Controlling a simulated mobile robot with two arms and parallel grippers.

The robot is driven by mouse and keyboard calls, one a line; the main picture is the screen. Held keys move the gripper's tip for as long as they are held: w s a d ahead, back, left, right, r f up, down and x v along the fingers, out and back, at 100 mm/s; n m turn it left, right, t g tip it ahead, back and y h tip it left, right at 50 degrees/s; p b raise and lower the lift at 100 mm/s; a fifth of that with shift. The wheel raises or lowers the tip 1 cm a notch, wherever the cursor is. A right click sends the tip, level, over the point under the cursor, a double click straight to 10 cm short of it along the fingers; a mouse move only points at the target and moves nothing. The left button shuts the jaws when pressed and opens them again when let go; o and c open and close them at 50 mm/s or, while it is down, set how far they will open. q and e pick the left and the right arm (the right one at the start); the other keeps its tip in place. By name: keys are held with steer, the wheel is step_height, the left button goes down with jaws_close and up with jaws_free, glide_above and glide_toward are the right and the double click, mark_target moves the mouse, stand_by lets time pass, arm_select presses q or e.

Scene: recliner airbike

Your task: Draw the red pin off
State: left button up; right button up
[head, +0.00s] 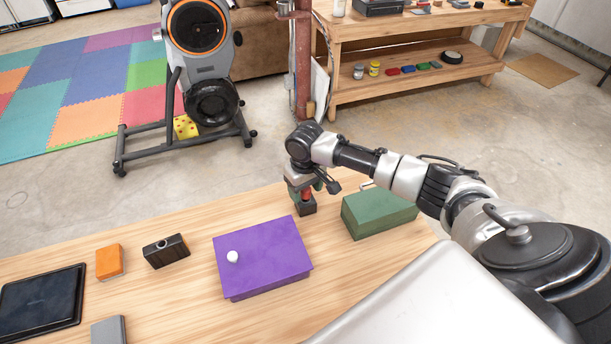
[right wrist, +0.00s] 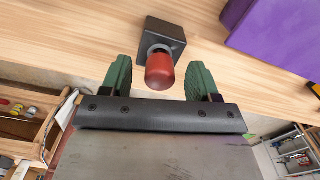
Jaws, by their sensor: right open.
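The red pin (right wrist: 160,72) stands upright in a small dark block (right wrist: 164,34) on the wooden table. In the head view the pin (head: 307,194) is partly hidden by my gripper, and the dark block (head: 307,208) shows beneath it. My right gripper (head: 305,190) is right above the block, pointing down. In the right wrist view its two green fingers (right wrist: 160,82) stand apart, one on each side of the pin, with gaps between them and it. My left gripper does not show.
A purple box (head: 262,255) with a white ball (head: 232,257) on it lies left of the block. A green box (head: 378,213) lies to the right. A black camera (head: 166,251), an orange block (head: 109,262) and a black tablet (head: 42,303) are farther left on the table (head: 190,285).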

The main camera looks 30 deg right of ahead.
steer(key=shift+f, duration=0.5)
steer(key=shift+c, duration=1)
steer(key=c, duration=0.8)
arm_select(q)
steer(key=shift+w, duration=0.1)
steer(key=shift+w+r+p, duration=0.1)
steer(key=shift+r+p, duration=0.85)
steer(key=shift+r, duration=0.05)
arm_select(e)
steer(key=shift+r, duration=0.55)
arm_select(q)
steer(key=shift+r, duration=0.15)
arm_select(e)
steer(key=shift+r, duration=0.15)
arm_select(q)
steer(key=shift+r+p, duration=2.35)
steer(key=shift+p, duration=0.15)
arm_select(e)
steer(key=shift+r, duration=1.8)
